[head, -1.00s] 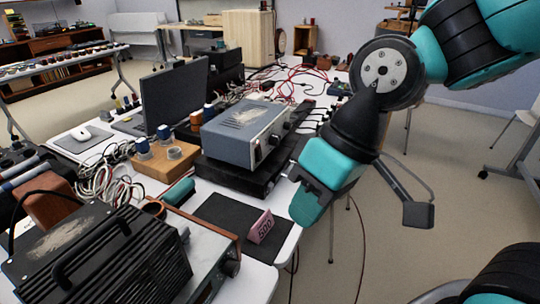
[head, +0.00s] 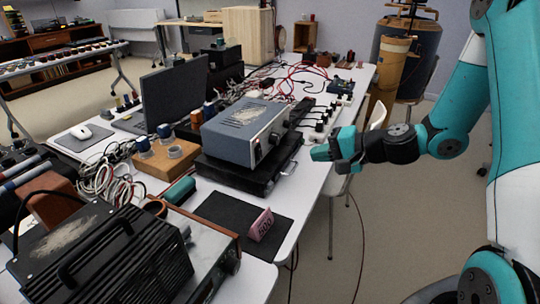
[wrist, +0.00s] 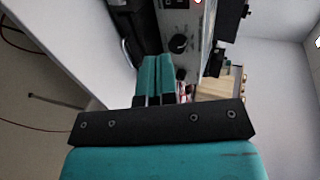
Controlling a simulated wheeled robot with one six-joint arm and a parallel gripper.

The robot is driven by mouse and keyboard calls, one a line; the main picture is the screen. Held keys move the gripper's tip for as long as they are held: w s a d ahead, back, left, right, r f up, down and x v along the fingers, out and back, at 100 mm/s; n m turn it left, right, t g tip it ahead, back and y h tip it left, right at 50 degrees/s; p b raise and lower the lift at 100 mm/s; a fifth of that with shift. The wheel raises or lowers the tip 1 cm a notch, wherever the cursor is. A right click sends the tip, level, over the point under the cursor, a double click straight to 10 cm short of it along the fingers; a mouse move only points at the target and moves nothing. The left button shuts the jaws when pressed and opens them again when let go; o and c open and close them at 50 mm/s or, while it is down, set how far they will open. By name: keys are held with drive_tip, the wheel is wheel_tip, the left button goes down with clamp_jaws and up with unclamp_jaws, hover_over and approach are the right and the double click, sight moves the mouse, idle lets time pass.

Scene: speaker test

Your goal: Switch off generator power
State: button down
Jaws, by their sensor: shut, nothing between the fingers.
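A grey-blue metal box (head: 232,139), which looks like the generator, sits on a black unit (head: 232,172) on the white table. Its front panel has knobs and a small reddish spot. My gripper (head: 318,153) is shut and empty, just right of this panel and apart from it, near the table's edge. In the wrist view the shut teal fingers (wrist: 156,72) point toward the grey panel (wrist: 200,28), which shows a black knob (wrist: 181,43) just right of the fingertips. A red part shows at the top edge. I cannot tell any switch position.
A pink card (head: 261,223) stands on a black mat (head: 228,213) at the table's front. A black ribbed unit (head: 100,255) is at lower left. A laptop (head: 170,95), cables and power strips crowd the table. Free floor lies to the right.

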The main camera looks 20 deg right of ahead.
sight(261, 155)
drive_tip(key=x, duration=0.4)
drive_tip(key=p+x, duration=0.1)
drive_tip(key=x, duration=0.3)
drive_tip(key=r+x, duration=0.1)
drive_tip(key=x, duration=0.3)
drive_tip(key=shift+w+a+f, duration=0.15)
drive_tip(key=shift+w+a, duration=0.1)
drive_tip(key=shift+a, duration=0.15)
drive_tip(key=shift+w+a+f+p, duration=0.15)
drive_tip(key=shift+w+a+p, duration=0.25)
drive_tip(key=shift+w, duration=0.1)
drive_tip(key=shift+f, duration=0.1)
drive_tip(key=shift+w+a+f+b, duration=0.1)
drive_tip(key=shift+f+b, duration=0.15)
drive_tip(key=shift+b, duration=0.6)
drive_tip(key=shift+r+t+y, duration=0.15)
drive_tip(key=shift+t+y, duration=0.15)
drive_tip(key=shift+r, duration=0.3)
